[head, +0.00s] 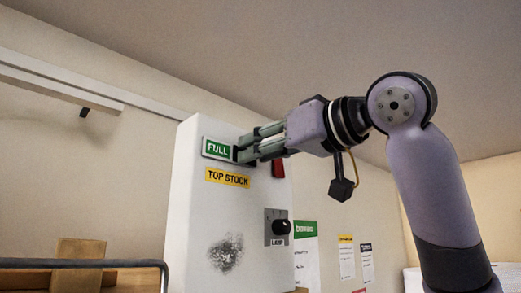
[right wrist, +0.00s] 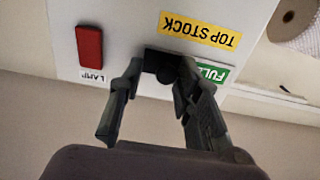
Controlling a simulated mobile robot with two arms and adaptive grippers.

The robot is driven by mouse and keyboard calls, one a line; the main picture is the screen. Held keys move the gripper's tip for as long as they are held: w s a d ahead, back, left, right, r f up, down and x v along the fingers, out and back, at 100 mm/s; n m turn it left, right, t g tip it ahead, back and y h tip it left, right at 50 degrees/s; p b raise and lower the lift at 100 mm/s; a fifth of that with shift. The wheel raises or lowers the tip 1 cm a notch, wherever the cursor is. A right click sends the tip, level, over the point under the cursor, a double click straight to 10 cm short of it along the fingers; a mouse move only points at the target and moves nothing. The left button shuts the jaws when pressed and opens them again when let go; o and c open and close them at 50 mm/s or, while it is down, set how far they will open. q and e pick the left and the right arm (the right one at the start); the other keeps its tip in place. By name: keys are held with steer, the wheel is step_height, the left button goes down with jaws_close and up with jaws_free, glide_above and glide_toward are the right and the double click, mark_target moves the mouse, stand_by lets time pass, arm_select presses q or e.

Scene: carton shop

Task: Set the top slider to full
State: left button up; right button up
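A white box (head: 195,215) carries a green FULL sign (head: 216,148) and a yellow TOP STOCK sign (head: 227,177). My right gripper (head: 247,152) reaches in from the right to the box's face, beside the FULL sign. In the right wrist view, upside down, a dark slider knob (right wrist: 165,74) on a dark plate sits between the fingers of my right gripper (right wrist: 160,70). The fingers are spread on either side of it, with a gap showing at the left finger. In the head view the gripper hides most of the slider. My left gripper is not in view.
A red block (head: 279,168) is on the box near the gripper. Below it is a grey plate with a black knob (head: 282,227), marked LAMP. Posted papers (head: 306,255) hang on the wall to the right. A metal rail (head: 100,263) and brown cartons (head: 80,250) stand at lower left.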

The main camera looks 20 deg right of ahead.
steer(key=shift+o, duration=0.4)
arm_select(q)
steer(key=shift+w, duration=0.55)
arm_select(e)
steer(key=v, duration=1.2)
